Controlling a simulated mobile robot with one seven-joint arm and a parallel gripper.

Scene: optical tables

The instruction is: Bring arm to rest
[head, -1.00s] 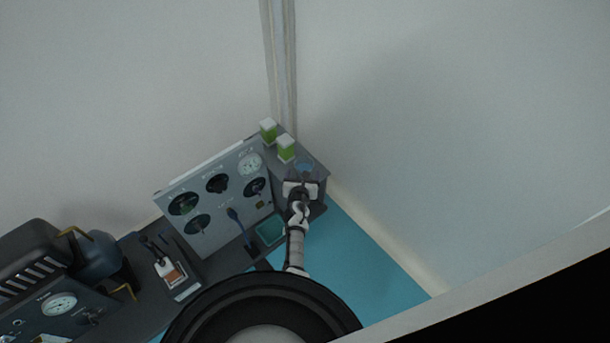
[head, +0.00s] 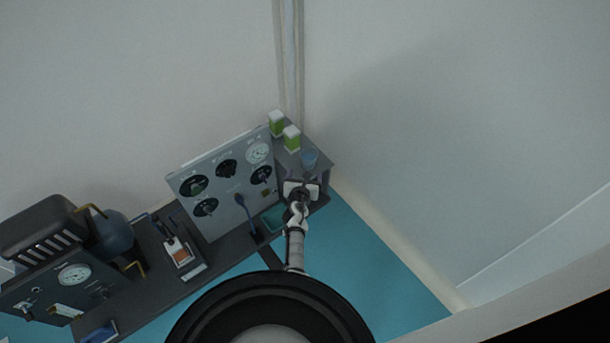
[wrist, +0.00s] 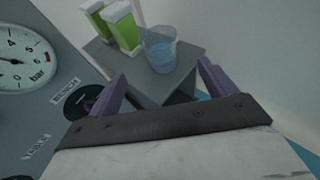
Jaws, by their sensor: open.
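My gripper (head: 305,178) is at the right end of the dark bench, in front of a blue translucent beaker (head: 309,158). In the wrist view my gripper (wrist: 158,84) has its two purple fingers spread wide, with nothing between them. The beaker (wrist: 160,50) stands upright on the grey bench end (wrist: 150,85), beyond the fingertips and apart from them. My arm reaches out from the bottom of the head view.
Two green-and-white cartons (head: 277,123) stand behind the beaker. A grey gauge panel (head: 222,185) rises left of my gripper. A dark machine (head: 45,225) stands at far left. Blue floor (head: 375,260) is clear at right.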

